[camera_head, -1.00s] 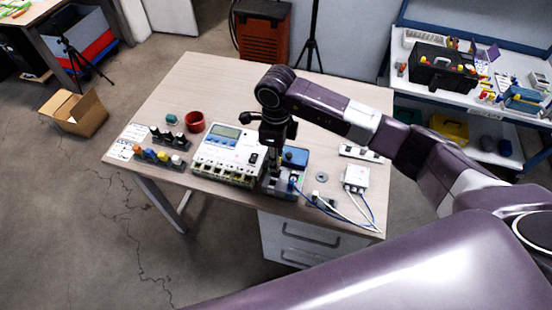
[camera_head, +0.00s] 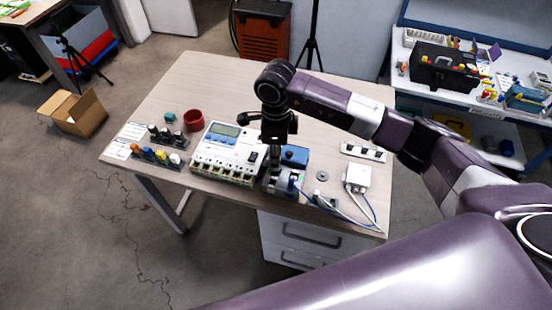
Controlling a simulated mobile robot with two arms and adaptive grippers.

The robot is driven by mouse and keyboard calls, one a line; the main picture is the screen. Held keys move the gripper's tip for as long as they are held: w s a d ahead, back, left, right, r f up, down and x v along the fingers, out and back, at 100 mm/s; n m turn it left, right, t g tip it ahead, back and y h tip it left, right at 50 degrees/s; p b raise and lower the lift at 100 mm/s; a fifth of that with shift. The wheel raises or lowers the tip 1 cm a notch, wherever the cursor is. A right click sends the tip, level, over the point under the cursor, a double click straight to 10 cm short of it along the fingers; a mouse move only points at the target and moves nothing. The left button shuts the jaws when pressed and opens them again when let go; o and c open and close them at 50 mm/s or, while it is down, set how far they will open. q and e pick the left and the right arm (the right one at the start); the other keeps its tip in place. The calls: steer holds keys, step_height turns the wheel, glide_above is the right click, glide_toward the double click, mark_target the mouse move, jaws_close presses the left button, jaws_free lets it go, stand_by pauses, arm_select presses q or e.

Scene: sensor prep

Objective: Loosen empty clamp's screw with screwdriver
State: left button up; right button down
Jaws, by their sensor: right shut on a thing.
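My right gripper (camera_head: 275,144) points straight down over the front edge of the table, just right of the white meter box. It is shut on a slim dark tool, seemingly the screwdriver (camera_head: 275,160), mostly hidden by the gripper. Right below is a small grey and dark fixture (camera_head: 283,184), seemingly the clamp, with a blue part at its right. The screw is too small to see, and I cannot tell whether the tool tip touches it. My left gripper is not in view.
The white meter box (camera_head: 228,150) stands close left of the tool, and a blue box (camera_head: 293,156) close right. A white box with cables (camera_head: 357,178) and a grey ring (camera_head: 322,176) lie further right. A red cup (camera_head: 194,120) and connector racks are left. The back tabletop is clear.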

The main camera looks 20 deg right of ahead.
steer(key=shift+n+b, duration=1.75)
steer(key=shift+n, duration=0.35)
steer(key=shift+n+b, duration=1.9)
steer(key=shift+n, duration=0.3)
steer(key=shift+f+n+b, duration=0.1)
steer(key=shift+n+b, duration=1.65)
steer(key=shift+n, duration=0.35)
steer(key=shift+n+b, duration=1.25)
steer(key=shift+n, duration=0.75)
steer(key=c, duration=1.7)
jaws_free()
steer(key=shift+o, duration=1.2)
